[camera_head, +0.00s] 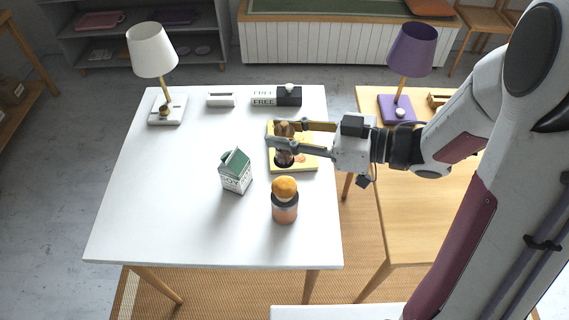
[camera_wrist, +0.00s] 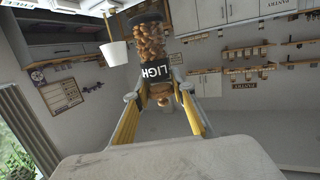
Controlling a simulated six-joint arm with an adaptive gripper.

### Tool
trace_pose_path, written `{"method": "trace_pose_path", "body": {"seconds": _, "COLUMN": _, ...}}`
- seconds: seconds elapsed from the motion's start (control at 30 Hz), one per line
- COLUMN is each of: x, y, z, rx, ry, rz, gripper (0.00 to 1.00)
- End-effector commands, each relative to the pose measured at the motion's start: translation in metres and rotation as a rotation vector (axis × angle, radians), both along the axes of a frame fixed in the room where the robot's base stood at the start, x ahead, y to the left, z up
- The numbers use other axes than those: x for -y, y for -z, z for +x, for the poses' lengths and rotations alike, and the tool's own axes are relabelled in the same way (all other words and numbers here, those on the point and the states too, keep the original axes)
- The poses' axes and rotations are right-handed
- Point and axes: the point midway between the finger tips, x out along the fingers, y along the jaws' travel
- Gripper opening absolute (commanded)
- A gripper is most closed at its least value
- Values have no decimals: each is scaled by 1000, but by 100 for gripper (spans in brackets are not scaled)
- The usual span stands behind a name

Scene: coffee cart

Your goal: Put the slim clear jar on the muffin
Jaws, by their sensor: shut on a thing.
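The slim clear jar (camera_wrist: 151,43), filled with brown pieces and with a dark label and dark end, is between my fingers. In the head view the jar (camera_head: 284,128) is upright over the yellow board (camera_head: 305,164), partly hidden by a finger. I cannot tell if it touches the board. My gripper (camera_head: 288,134) is shut on it, reaching in from the right; the fingers also show in the wrist view (camera_wrist: 160,100). A rounded orange-brown top that looks like the muffin (camera_head: 285,187) sits on a dark-rimmed tan cylinder (camera_head: 285,211) nearer the front.
A green-topped milk carton (camera_head: 236,171) stands left of the cylinder. A white lamp (camera_head: 151,52), a small white block (camera_head: 221,100) and a black-and-white box (camera_head: 276,96) stand along the back. A purple lamp (camera_head: 411,50) is on the right table. The white table (camera_head: 165,205) is clear at front left.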

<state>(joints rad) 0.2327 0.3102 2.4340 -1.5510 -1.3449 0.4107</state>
Motion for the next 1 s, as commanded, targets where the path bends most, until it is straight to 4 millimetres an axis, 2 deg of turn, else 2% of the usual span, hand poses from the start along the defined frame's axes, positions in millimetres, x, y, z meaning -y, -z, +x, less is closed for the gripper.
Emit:
{"method": "trace_pose_path", "body": {"seconds": 0.4, "x": 0, "y": 39, "z": 0, "rx": -2, "ry": 0, "rz": 1, "gripper": 0}}
{"method": "trace_pose_path", "body": {"seconds": 1.0, "x": 0, "y": 47, "z": 0, "rx": 0, "ry": 0, "rz": 0, "gripper": 0}}
